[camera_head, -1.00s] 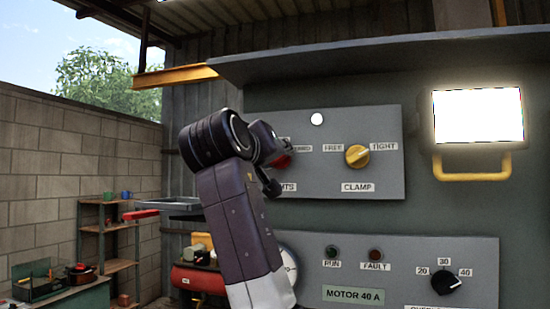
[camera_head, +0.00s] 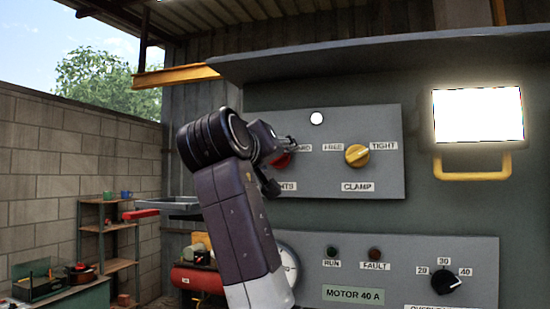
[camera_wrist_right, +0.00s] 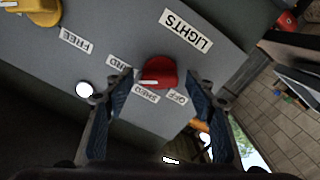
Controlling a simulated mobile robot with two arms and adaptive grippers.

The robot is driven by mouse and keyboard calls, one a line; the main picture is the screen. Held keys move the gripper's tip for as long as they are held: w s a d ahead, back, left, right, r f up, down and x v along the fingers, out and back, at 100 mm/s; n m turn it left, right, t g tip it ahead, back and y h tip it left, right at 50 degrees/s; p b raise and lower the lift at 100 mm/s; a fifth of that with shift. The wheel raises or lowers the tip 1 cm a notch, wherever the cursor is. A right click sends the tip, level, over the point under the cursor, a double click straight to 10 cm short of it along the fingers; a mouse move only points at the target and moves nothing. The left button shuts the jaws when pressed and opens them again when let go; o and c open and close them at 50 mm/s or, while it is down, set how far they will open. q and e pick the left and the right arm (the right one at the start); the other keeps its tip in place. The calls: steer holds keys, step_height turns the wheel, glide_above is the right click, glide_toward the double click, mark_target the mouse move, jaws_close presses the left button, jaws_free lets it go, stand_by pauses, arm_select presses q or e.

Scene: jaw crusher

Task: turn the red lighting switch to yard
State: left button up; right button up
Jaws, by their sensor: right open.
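The red lighting switch (camera_wrist_right: 159,72) is a round red knob on a grey panel, above the LIGHTS label (camera_wrist_right: 186,30) in the panel's own sense. A pale line shows at its lower left edge in the wrist view. Around it are the labels OFF (camera_wrist_right: 181,98), SHED (camera_wrist_right: 146,95) and a partly covered YARD (camera_wrist_right: 117,61). My right gripper (camera_wrist_right: 160,84) is open, with one finger on either side of the knob; contact cannot be told. In the head view the gripper (camera_head: 287,143) partly hides the red switch (camera_head: 281,160). My left gripper is out of view.
The yellow clamp knob (camera_head: 357,155) sits on the same panel, right of the red switch. A lower panel holds the overload dial (camera_head: 446,282). A bright lamp (camera_head: 478,115) hangs at the right, and a grey ledge (camera_head: 380,55) juts out above.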

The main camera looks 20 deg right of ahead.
steer(key=v, duration=1.1)
steer(key=shift+s+a, duration=0.2)
